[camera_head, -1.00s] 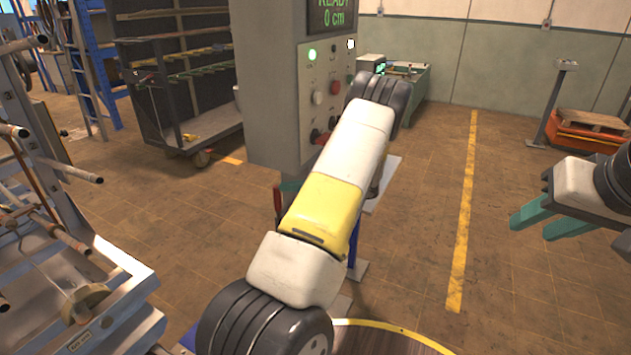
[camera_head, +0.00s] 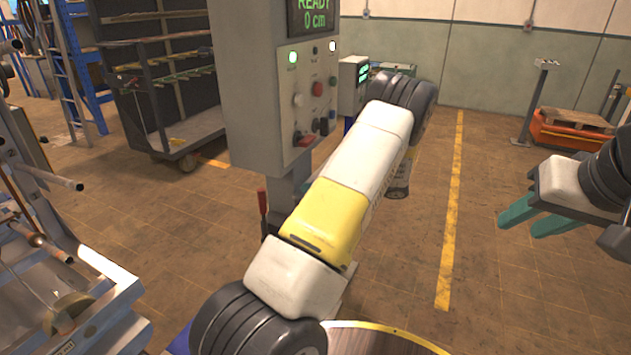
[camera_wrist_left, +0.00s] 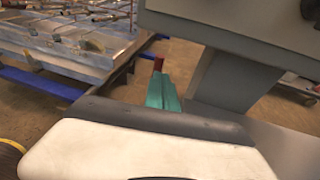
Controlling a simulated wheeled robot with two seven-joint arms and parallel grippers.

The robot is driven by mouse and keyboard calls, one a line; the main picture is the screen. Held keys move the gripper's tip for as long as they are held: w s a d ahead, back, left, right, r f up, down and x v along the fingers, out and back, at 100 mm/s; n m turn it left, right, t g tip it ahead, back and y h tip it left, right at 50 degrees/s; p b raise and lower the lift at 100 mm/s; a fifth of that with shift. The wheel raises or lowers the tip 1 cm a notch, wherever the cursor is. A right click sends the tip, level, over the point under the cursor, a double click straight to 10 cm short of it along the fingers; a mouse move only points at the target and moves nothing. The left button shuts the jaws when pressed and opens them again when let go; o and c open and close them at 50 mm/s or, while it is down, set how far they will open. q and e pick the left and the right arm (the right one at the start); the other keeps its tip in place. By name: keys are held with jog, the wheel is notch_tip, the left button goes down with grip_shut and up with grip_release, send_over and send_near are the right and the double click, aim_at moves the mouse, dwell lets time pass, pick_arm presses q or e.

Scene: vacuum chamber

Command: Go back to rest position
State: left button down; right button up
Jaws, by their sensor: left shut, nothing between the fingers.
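My left arm (camera_head: 330,210), white and yellow with black joints, crosses the middle of the head view in front of the control panel's post. Its gripper is mostly or wholly hidden there. In the left wrist view my left gripper (camera_wrist_left: 162,93) shows green fingers together, with nothing held. A red handle (camera_wrist_left: 158,63) shows just beyond the tips; I cannot tell whether they touch. My right gripper (camera_head: 522,226) is at the right of the head view, its two green fingers apart and empty over open floor.
A grey control panel (camera_head: 262,95) with buttons and a green READY display stands behind my left arm. A metal frame (camera_head: 95,290) with rods is at left. A dark shelf cart (camera_head: 170,75) is behind. Open floor (camera_head: 400,265) lies between my arms.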

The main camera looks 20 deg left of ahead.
pick_arm(q)
jog(key=s+d+r+n+t+h, duration=0.2)
jog(key=s+d+r+n+h, duration=0.3)
jog(key=s+r, duration=0.2)
jog(key=s+d+r+n+t+h, duration=0.3)
jog(key=s+d+r+n+h, duration=0.2)
jog(key=s, duration=0.6)
jog(key=s+d+r+n+t+h, duration=0.3)
jog(key=s+d+r+n+h, duration=0.3)
jog(key=s+r, duration=0.4)
jog(key=shift+h, duration=0.7)
